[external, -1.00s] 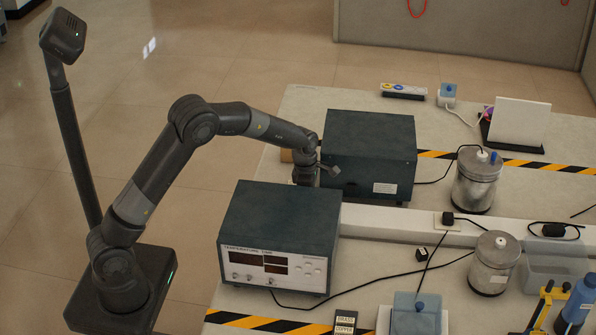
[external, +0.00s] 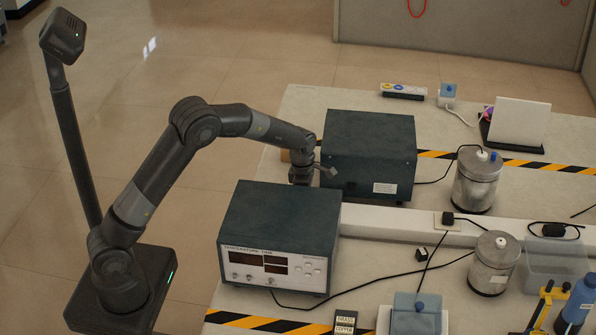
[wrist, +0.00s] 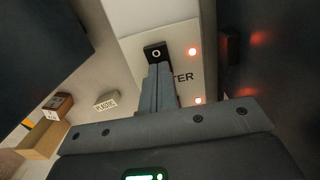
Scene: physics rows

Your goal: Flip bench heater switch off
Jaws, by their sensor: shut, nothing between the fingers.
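The heater switch (wrist: 157,52) is a small black rocker with a white ring mark, on a pale panel (wrist: 128,22) lettered "...TER". My gripper (wrist: 159,68) is shut and empty, its fingertips at the lower edge of the switch in the wrist view. I cannot tell whether they touch it. The fingers cover part of the lettering and the switch's lower end. Red lights (wrist: 192,51) glow on the panel beside the switch. In the external view my fingertips and the switch are hidden behind the front instrument box.
The front instrument box (external: 280,220) and a rear dark box (external: 368,150) stand on either side of my wrist. A small block marked "PLASTIC" (wrist: 106,101) and a wooden-looking block (wrist: 47,139) lie nearby. Metal canisters (external: 476,182) and cables are to the right.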

